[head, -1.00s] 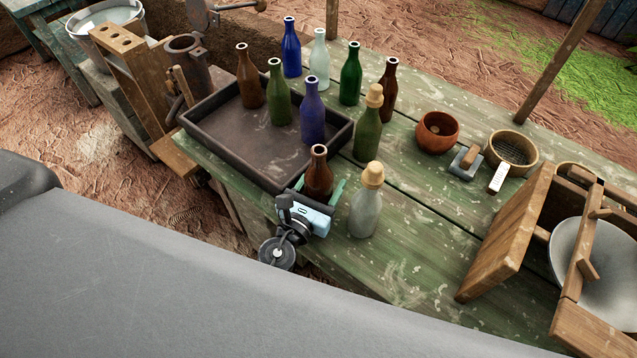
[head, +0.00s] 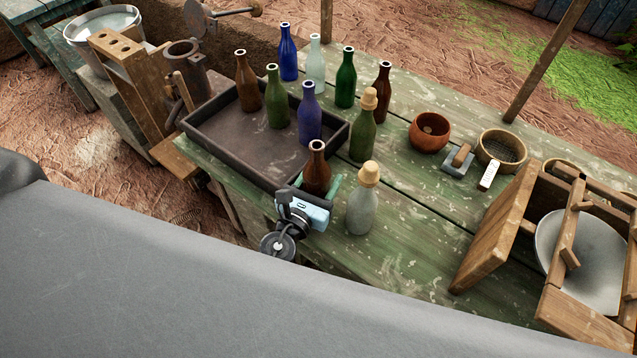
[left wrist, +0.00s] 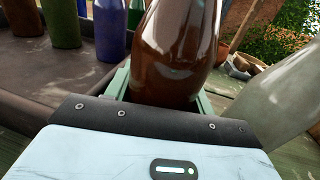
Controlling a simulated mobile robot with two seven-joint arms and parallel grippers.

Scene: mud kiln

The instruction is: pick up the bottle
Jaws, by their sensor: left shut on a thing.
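A brown glass bottle (head: 316,172) stands upright near the front edge of the green table, by the near corner of the dark tray. My left gripper (head: 320,186) is shut on this bottle from the near side. In the left wrist view the bottle (left wrist: 175,55) fills the space between the green fingers (left wrist: 160,88). The bottle's base is hidden behind the gripper, so I cannot tell whether it touches the table. My right gripper is not in view.
A clear bottle with a cork-coloured stopper (head: 361,205) stands close to the right. The dark tray (head: 215,147) holds several bottles. More bottles, a bowl (head: 429,133) and a wooden frame (head: 497,228) stand beyond and right. The table front (head: 400,270) is clear.

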